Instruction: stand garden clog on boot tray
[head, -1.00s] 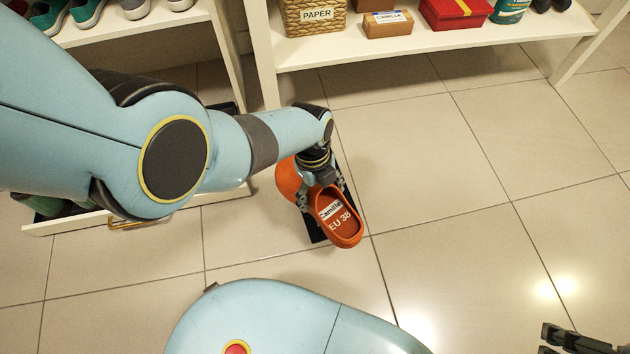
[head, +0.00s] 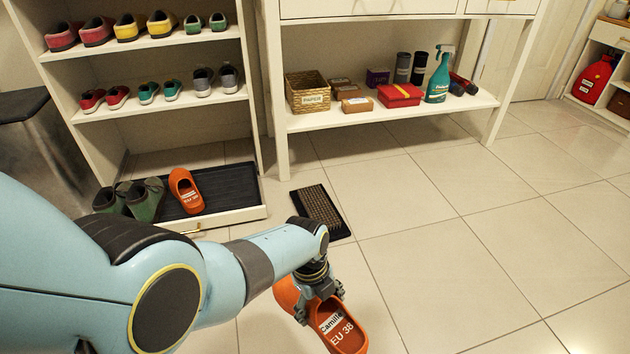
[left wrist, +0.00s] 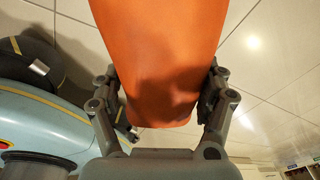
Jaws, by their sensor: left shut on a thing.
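An orange garden clog (head: 345,333) with a label reading "Camille EU 38" is held by my left gripper (head: 319,300) above the floor. In the left wrist view the clog (left wrist: 158,60) fills the space between the two fingers of the gripper (left wrist: 160,105), which are shut on its sides. The black boot tray (head: 233,187) lies at the bottom of the shoe cubby, up and left of the gripper. A second orange clog (head: 186,192) stands on it, beside a pair of green boots (head: 145,200) at the left. My right gripper is out of view.
A dark brush mat (head: 321,209) lies on the floor between the cubby and the held clog. The cubby shelves (head: 170,107) above the tray hold several shoes. The tiled floor at right is clear.

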